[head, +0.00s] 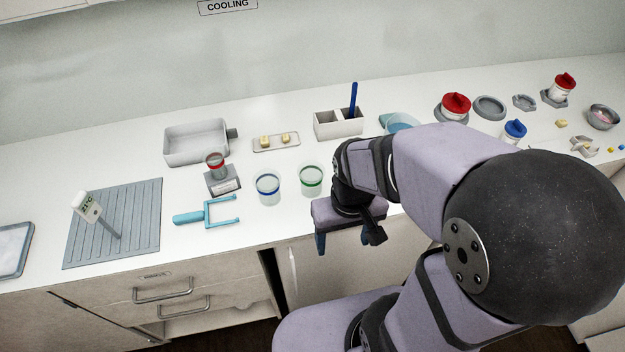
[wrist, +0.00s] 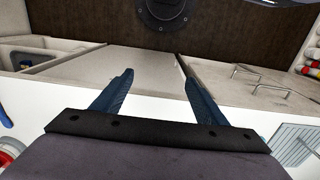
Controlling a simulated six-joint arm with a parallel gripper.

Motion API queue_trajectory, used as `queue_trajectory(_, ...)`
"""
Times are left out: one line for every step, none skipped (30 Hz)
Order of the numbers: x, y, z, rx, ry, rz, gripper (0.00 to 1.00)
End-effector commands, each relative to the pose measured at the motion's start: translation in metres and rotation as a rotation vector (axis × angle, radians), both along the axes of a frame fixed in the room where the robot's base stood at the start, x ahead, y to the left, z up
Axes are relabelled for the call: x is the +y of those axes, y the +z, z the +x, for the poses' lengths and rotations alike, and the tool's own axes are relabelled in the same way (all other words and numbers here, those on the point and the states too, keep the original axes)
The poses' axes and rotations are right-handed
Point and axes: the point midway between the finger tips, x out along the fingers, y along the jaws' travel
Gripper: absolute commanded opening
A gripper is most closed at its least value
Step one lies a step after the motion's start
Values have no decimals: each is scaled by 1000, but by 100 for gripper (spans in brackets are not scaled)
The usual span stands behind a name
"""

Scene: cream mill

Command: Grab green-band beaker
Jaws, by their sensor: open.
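The green-band beaker (head: 311,180) is a clear cup with a green ring. It stands upright on the white counter in the head view, just left of my arm. A similar blue-band beaker (head: 268,187) stands to its left, a small gap apart. My gripper (head: 346,243) is in front of the counter's front edge, to the right of and nearer than the green-band beaker. In the wrist view the two blue fingers of my gripper (wrist: 157,82) are spread apart with nothing between them. The green-band beaker cannot be made out in the wrist view.
A red-band beaker (head: 215,165) sits on a small scale (head: 223,183) behind left. A light-blue forked tool (head: 207,213) lies left of the beakers. A divided white holder (head: 338,124) stands behind them. A ribbed grey mat (head: 145,205) lies far left. Drawers (head: 170,290) are below the counter.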

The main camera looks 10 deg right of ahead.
Motion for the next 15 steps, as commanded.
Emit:
queue_trajectory(0,0,0,0,0,0,66)
queue_trajectory(0,0,0,0,0,0,66)
queue_trajectory(0,0,0,0,0,0,66)
queue_trajectory(0,0,0,0,0,0,66)
queue_trajectory(0,0,0,0,0,0,66)
queue_trajectory(0,0,0,0,1,0,66)
queue_trajectory(0,-1,0,0,4,-1,66)
queue_trajectory(0,-2,0,1,10,-4,66)
queue_trajectory(0,-4,-1,3,24,-9,66)
queue_trajectory(0,-6,-1,4,40,-16,66)
queue_trajectory(-1,-9,-2,7,61,-25,66)
queue_trajectory(-2,-14,-3,11,96,-41,66)
queue_trajectory(-3,-18,-4,14,131,-56,66)
queue_trajectory(-4,-23,-4,17,171,-74,66)
queue_trajectory(-7,-30,-5,23,233,-104,66)
